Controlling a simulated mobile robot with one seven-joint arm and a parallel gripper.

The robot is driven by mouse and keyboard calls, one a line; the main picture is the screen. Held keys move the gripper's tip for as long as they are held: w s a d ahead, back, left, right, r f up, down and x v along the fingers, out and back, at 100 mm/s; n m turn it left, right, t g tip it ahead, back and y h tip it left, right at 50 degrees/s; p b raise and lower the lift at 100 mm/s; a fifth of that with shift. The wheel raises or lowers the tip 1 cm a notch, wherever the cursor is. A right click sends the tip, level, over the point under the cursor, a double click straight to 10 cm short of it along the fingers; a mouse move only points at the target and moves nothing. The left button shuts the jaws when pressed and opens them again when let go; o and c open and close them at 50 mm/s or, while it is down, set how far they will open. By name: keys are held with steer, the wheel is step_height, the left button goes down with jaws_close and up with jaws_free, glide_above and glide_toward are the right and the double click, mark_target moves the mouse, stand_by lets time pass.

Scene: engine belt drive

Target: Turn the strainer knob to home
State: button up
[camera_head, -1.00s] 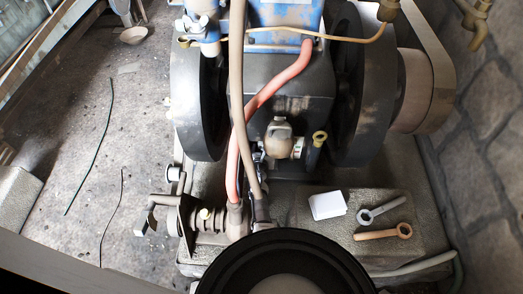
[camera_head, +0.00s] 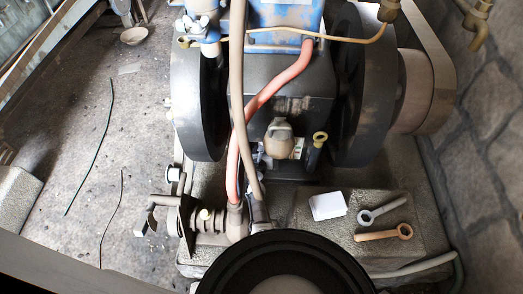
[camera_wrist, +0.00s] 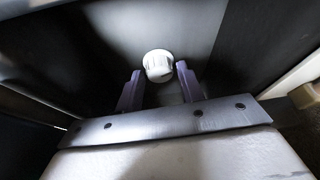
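A white round knob with a ridged side (camera_wrist: 158,66) shows in the wrist view, in front of a smooth dark grey surface. I cannot tell from its look alone whether it is the strainer knob. My gripper (camera_wrist: 159,70) has its two purple-grey fingers apart, one on each side of the knob. Narrow gaps seem to show between the fingers and the knob, and I cannot tell how deep it sits between them. In the head view I cannot make out my gripper or surely pick out this knob.
In the head view the engine has a blue block (camera_head: 285,14) and dark flywheels (camera_head: 364,110). A red hose (camera_head: 262,97) and a tan hose (camera_head: 239,90) run down its front. A white card (camera_head: 327,205), a grey spanner (camera_head: 383,209) and a copper-coloured spanner (camera_head: 384,235) lie at right.

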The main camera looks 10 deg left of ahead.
steer(key=shift+o, duration=0.9)
